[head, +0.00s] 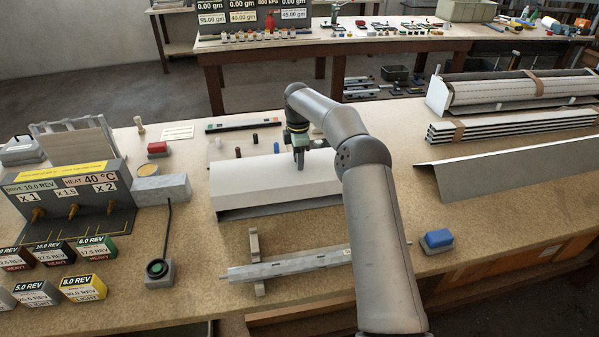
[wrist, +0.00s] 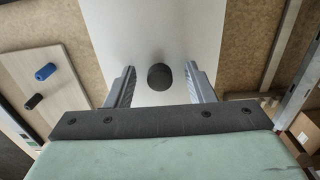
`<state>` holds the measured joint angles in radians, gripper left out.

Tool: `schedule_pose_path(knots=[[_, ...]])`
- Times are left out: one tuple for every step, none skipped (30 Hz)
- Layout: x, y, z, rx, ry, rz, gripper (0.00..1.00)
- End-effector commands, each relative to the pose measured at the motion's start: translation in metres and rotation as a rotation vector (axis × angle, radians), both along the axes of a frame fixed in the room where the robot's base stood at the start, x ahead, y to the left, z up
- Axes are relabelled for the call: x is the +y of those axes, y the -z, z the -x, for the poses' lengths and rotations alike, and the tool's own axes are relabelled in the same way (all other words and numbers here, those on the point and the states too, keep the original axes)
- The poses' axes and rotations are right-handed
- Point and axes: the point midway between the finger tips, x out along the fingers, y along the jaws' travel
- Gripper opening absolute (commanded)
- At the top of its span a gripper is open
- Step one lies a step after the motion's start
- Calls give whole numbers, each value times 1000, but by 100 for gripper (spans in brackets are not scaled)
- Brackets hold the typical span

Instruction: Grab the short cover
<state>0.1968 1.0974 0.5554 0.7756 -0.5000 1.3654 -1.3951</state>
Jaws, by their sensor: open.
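The short cover (head: 265,183) is a white, bent sheet-metal hood lying on the workbench in the middle of the head view. In the wrist view its white top (wrist: 155,30) runs up the picture and carries a round black knob (wrist: 160,77). My gripper (head: 300,163) is above the cover, pointing down. In the wrist view my gripper (wrist: 160,72) is open, with one finger on each side of the knob and a gap to both. The knob is hidden in the head view. I cannot tell how high the fingertips are above the cover.
A longer white cover (head: 510,172) lies to the right, before stacked slats (head: 510,125). A control box (head: 70,195) stands at the left. A slotted rail (head: 290,264) lies in front, with a blue block (head: 437,240) to its right. A board with coloured pegs is behind the cover.

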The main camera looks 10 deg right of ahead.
Motion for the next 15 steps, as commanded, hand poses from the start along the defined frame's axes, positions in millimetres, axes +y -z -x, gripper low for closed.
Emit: schedule_pose_path(knots=[[0, 0, 0, 0, 0, 0, 49], [0, 0, 0, 0, 0, 0, 49], [0, 0, 0, 0, 0, 0, 49], [0, 0, 0, 0, 1, 0, 43], [0, 0, 0, -1, 1, 0, 35], [0, 0, 0, -1, 1, 0, 24], [0, 0, 0, -1, 1, 0, 16], [0, 0, 0, -1, 1, 0, 7], [0, 0, 0, -1, 1, 0, 0], [0, 0, 0, -1, 1, 0, 0], [0, 0, 0, -1, 1, 0, 0], [0, -1, 0, -2, 1, 0, 0], [0, -1, 0, -2, 1, 0, 0], [0, -1, 0, -2, 1, 0, 0], [0, -1, 0, -2, 1, 0, 0]])
